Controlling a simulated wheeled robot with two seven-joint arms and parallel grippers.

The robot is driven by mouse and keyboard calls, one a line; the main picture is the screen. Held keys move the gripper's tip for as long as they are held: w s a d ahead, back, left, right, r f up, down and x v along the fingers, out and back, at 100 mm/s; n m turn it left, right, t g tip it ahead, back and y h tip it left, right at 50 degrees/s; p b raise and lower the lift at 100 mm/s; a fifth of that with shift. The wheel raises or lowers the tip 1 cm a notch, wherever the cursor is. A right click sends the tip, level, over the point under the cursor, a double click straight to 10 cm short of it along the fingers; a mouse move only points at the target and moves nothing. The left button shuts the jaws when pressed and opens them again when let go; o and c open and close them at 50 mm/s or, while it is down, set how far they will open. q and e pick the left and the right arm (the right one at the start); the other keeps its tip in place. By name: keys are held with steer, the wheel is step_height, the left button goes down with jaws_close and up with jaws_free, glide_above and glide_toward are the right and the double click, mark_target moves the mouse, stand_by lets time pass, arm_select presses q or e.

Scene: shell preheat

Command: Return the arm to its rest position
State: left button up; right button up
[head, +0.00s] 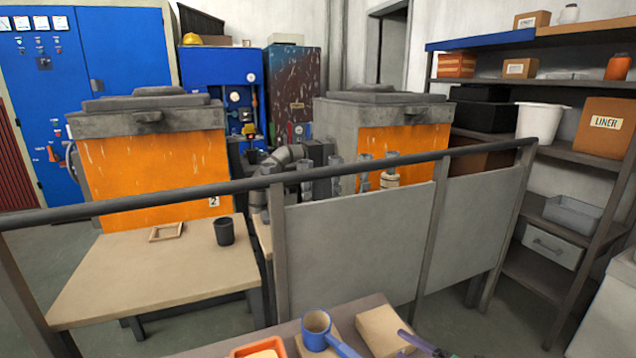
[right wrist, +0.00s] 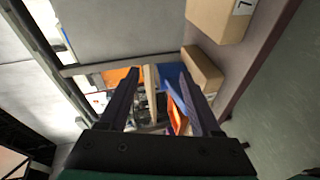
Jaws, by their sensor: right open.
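My right gripper (head: 408,343) shows only in part at the bottom of the head view, beside a small tan box on the near table. In the right wrist view my right gripper (right wrist: 158,73) has its two dark fingers wide apart, with nothing held between them. Blue and orange things show beyond the fingers, too cluttered to name surely. My left gripper is not in view.
A railing (head: 250,184) with grey panels stands beyond. A black cup (head: 224,232) and a wooden frame (head: 166,232) sit on the left table.

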steer(key=s+d+f+m+g+h+p, duration=0.2)
steer(key=s+d+f+m+h+p, duration=0.15)
steer(key=s+f+m, duration=0.65)
steer(key=s+d+f+m+g+h+p, duration=0.2)
steer(key=s+d+f+m+h, duration=0.3)
steer(key=s+f, duration=0.55)
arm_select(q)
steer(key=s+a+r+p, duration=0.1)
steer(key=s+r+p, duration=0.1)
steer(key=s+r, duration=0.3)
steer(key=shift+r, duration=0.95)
arm_select(e)
steer(key=s+a+f+m+g, duration=0.2)
steer(key=s+f, duration=0.3)
steer(key=s, duration=0.7)
steer(key=s+a+f+m+g, duration=0.2)
steer(key=s+f+m+g, duration=0.2)
steer(key=s, duration=0.8)
steer(key=shift+s+f+g, duration=0.35)
steer(key=shift+f+g, duration=0.3)
steer(key=shift+g, duration=0.05)
steer(key=shift+a+h, duration=0.1)
steer(key=shift+h, duration=0.15)
